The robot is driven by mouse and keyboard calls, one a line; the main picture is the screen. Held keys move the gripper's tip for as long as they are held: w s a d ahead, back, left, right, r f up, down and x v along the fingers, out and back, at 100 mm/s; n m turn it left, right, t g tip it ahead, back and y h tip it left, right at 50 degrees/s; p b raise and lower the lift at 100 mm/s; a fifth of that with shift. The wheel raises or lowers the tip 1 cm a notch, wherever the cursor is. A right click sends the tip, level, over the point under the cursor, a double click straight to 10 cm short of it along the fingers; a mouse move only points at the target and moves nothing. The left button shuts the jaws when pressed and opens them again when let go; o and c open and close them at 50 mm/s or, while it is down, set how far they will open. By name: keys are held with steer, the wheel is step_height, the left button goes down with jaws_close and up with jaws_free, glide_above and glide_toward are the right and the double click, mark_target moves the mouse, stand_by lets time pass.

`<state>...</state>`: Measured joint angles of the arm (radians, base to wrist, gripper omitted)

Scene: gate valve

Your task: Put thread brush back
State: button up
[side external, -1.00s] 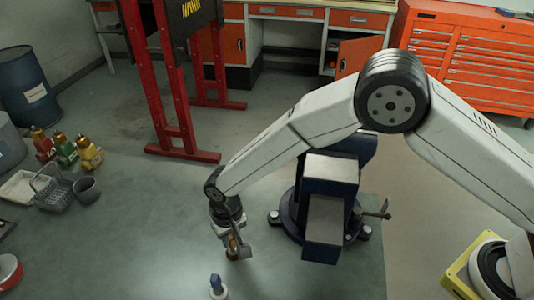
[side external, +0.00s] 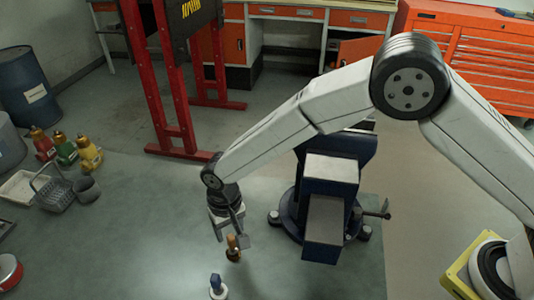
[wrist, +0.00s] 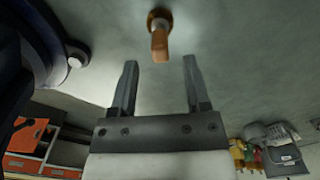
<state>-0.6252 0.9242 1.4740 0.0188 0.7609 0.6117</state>
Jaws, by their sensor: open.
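The thread brush, as I take it, is the item with an orange-brown handle (side external: 233,245) standing upright on the green bench top, with a dark round foot. In the wrist view the brush (wrist: 159,38) shows just beyond the fingertips, its handle towards me. My gripper (side external: 231,239) points down over the brush, with its jaws open and nothing between them. In the wrist view my gripper (wrist: 160,64) has its two fingers well apart, with a clear gap to the handle. The side view cannot show the exact height between them.
A blue-topped item (side external: 217,285) on a pale base stands in front of the brush. A dark blue vise (side external: 325,205) stands close on the right. A wire basket (side external: 53,190), grey cup (side external: 86,189) and several coloured bottles are at the left. The bench between is clear.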

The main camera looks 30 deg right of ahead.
step_height(320, 180, up, 9)
stand_by(0.4)
steer(key=shift+w, duration=0.1)
stand_by(0.4)
step_height(320, 180, up, 8)
steer(key=shift+t, duration=0.8)
steer(key=s+d, duration=0.1)
steer(key=d, duration=0.5)
steer(key=s+d+r, duration=0.1)
steer(key=d, duration=0.6)
steer(key=s+d, duration=0.2)
steer(key=d, duration=0.5)
steer(key=shift+s+d+r, duration=0.1)
steer(key=shift+r, duration=0.2)
steer(key=shift+s+d+f+t, duration=0.6)
steer(key=shift+s+d+f, duration=0.45)
steer(key=shift+s+d, duration=4.1)
steer(key=shift+s+x, duration=0.2)
steer(key=shift+x, duration=1.05)
steer(key=shift+s+x, duration=0.2)
steer(key=shift+x, duration=1)
